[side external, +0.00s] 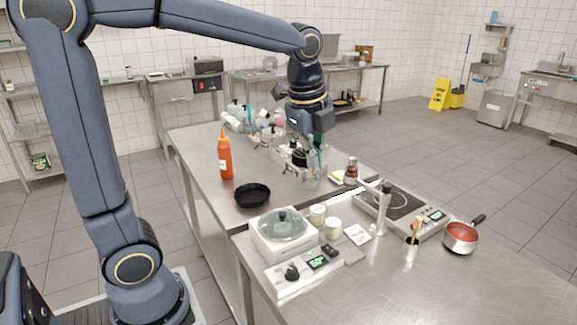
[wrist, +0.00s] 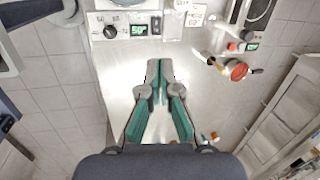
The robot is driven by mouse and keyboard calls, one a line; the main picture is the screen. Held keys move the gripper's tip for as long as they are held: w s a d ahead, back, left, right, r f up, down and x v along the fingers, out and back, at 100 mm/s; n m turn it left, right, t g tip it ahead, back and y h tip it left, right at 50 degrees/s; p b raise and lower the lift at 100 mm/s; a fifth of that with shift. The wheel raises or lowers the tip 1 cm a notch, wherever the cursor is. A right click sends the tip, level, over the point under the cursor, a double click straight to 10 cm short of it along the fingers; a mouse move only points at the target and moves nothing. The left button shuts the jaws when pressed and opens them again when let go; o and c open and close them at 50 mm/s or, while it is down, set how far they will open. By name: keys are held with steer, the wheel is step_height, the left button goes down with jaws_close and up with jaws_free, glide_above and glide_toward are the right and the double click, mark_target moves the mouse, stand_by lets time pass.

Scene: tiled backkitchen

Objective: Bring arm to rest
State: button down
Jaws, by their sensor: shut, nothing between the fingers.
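My gripper (side external: 316,168) hangs from my raised arm above the far steel table in the side external view, pointing down. In the wrist view its two green-padded fingers (wrist: 159,66) lie together and are shut with nothing between them. Bare steel tabletop shows beneath the fingertips. In the side external view, clutter behind the gripper makes its fingertips hard to pick out.
An orange bottle (side external: 225,154) and a black pan (side external: 252,195) stand on the far table. The near table holds a lidded appliance (side external: 283,234), a hot plate (side external: 397,203), a metal cup with utensils (side external: 411,249) and a red-filled saucepan (side external: 461,237). The near table's front right is clear.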

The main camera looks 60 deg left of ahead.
steer(key=s+f+n+t+h, duration=0.1)
steer(key=s+f+n+t, duration=0.1)
steer(key=s+n, duration=1.2)
steer(key=d+n+t, duration=0.1)
steer(key=n, duration=0.1)
steer(key=shift+s+f+n, duration=0.3)
steer(key=shift+n, duration=0.1)
